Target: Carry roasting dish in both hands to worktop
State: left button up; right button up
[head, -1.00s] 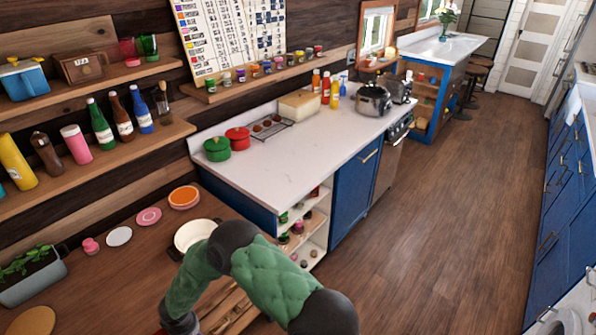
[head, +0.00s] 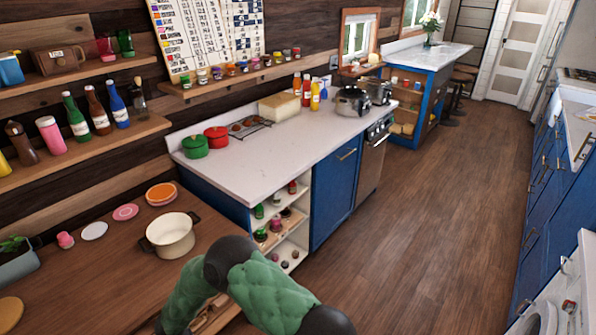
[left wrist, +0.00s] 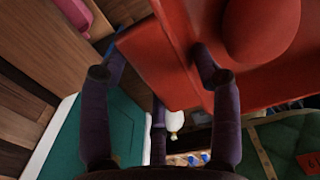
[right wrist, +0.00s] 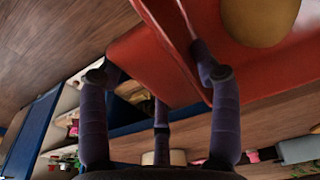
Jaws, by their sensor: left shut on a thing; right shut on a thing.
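The red roasting dish (left wrist: 160,48) is held between my two hands and also shows in the right wrist view (right wrist: 150,62). My left gripper (left wrist: 157,75) is shut on its wall, one finger inside and one outside. My right gripper (right wrist: 158,74) is shut on the wall in the same way. A round red item (left wrist: 262,28) and a round brownish item (right wrist: 260,18) lie in the dish. The head view shows neither the dish nor the gripper fingers. The white worktop (head: 270,160) stands ahead, above blue cabinets.
On the worktop are green (head: 195,146) and red (head: 216,137) pots, a rack (head: 249,128), a cream box (head: 279,107), bottles and a steel pot (head: 352,103). Its near middle is clear. A wooden table (head: 110,270) with a cream pot (head: 170,234) is at left; open floor (head: 420,210) is at right.

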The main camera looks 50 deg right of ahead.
aim_at(307, 136)
jog(key=l, duration=0.65)
jog(key=l+z, duration=0.15)
jog(key=l, duration=1.15)
jog(key=i+l+z, duration=0.15)
jog(key=l, duration=1.15)
jog(key=i+l+z, duration=0.1)
jog(key=l, duration=0.55)
jog(key=i+l+z, duration=0.1)
jog(key=l, duration=0.55)
jog(key=i+l, duration=0.1)
jog(key=l, duration=0.5)
jog(key=z, duration=0.05)
